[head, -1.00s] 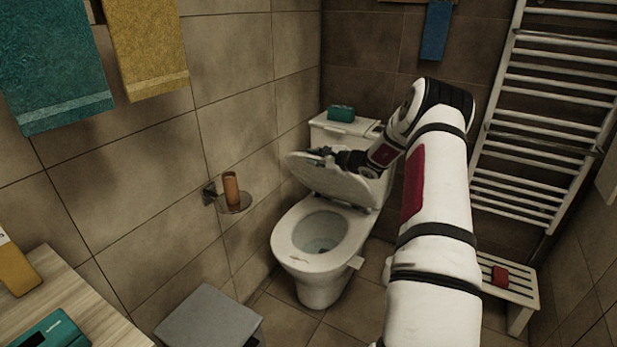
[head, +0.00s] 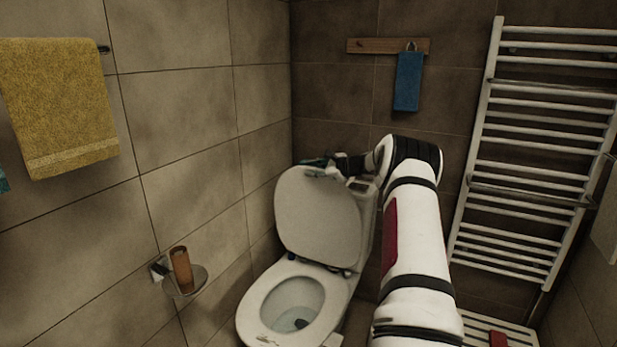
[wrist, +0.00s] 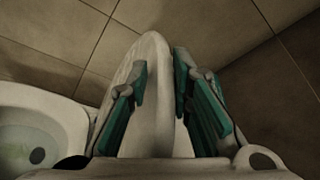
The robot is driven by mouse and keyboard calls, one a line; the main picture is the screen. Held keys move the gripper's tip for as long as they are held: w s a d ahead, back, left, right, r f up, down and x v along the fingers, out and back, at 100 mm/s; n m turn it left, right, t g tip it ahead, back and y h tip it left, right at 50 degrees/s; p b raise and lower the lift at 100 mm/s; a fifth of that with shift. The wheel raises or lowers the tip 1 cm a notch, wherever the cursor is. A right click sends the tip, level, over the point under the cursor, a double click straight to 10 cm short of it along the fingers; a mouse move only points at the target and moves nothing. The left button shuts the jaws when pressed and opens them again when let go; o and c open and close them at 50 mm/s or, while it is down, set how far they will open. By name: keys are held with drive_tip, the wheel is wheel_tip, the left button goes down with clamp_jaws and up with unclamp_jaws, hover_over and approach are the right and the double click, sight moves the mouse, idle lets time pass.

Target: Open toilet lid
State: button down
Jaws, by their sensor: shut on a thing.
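The toilet lid (head: 318,222) is raised and stands nearly upright, leaning back toward the cistern in the head view. The toilet bowl (head: 290,304) with its seat lies open in front of it. My gripper (head: 322,167) is at the lid's upper edge. In the wrist view the lid (wrist: 158,85) passes edge-on between the two teal-padded fingers of my gripper (wrist: 158,95), which are shut on it. The bowl (wrist: 42,130) shows at the left of the wrist view. Most of the cistern is hidden behind the lid.
A holder with a brown cup (head: 181,270) juts from the left wall. A yellow towel (head: 62,105) hangs at left. A blue towel (head: 408,81) hangs on the back wall. A white towel radiator (head: 535,150) and a slatted bench (head: 480,328) are at right.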

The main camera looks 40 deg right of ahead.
drive_tip(key=shift+w+d+f, duration=0.15)
drive_tip(key=shift+w+d, duration=0.1)
drive_tip(key=shift+d, duration=0.45)
drive_tip(key=shift+f, duration=0.1)
drive_tip(key=c, duration=1.5)
unclamp_jaws()
drive_tip(key=shift+s+r, duration=0.25)
drive_tip(key=v, duration=1.1)
drive_tip(key=shift+s, duration=0.2)
drive_tip(key=shift+a+r, duration=0.1)
drive_tip(key=shift+a, duration=0.05)
